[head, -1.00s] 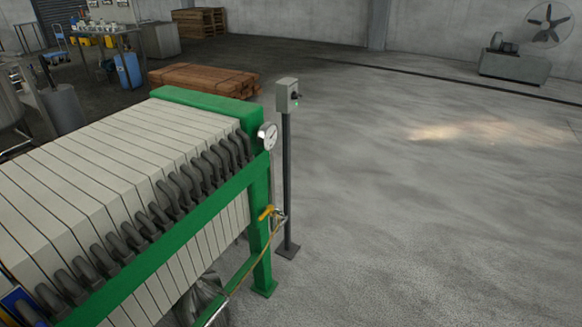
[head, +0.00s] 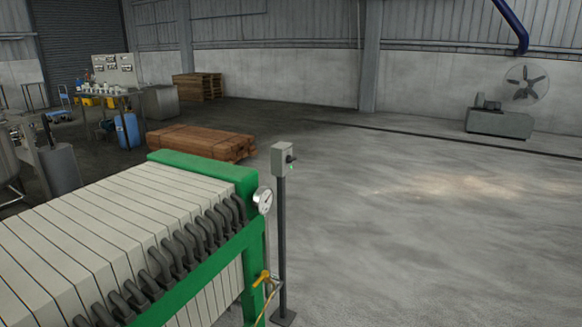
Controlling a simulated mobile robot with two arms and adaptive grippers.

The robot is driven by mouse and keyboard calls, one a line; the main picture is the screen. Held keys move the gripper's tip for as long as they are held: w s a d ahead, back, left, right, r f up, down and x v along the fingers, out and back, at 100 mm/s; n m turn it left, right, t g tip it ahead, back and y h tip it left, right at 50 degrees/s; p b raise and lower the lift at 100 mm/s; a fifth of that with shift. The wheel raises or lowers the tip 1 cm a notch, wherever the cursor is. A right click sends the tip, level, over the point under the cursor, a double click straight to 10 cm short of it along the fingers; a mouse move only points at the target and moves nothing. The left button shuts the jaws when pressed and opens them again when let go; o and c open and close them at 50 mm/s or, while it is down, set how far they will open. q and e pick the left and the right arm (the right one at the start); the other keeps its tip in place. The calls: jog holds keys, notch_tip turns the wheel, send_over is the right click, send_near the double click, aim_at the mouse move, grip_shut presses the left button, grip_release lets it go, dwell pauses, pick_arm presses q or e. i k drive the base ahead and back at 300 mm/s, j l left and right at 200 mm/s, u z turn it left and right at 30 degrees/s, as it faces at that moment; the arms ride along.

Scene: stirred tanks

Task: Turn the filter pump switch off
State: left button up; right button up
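A small grey switch box (head: 281,158) stands on a thin dark post (head: 282,235) just past the far right end of the filter press. A black switch knob (head: 290,158) is on its right-hand face, with a tiny green light by it. The knob is too small for me to tell its exact position. The filter press (head: 120,230) has pale plates in a green frame and fills the lower left. Neither of my grippers shows in the head view.
A round gauge (head: 263,200) and a yellow-handled valve (head: 261,277) are on the press end. Stacked timber (head: 194,141) lies behind it. A blue cylinder (head: 127,129) and a cluttered bench stand at the back left. The floor right of the post is open, with a fan (head: 525,84) far back.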

aim_at(289, 159)
jog(key=u, duration=0.2)
jog(key=i+l+u, duration=0.3)
jog(key=l+u, duration=0.35)
jog(key=i+l+u, duration=0.3)
jog(key=k+j, duration=0.05)
jog(key=k, duration=0.05)
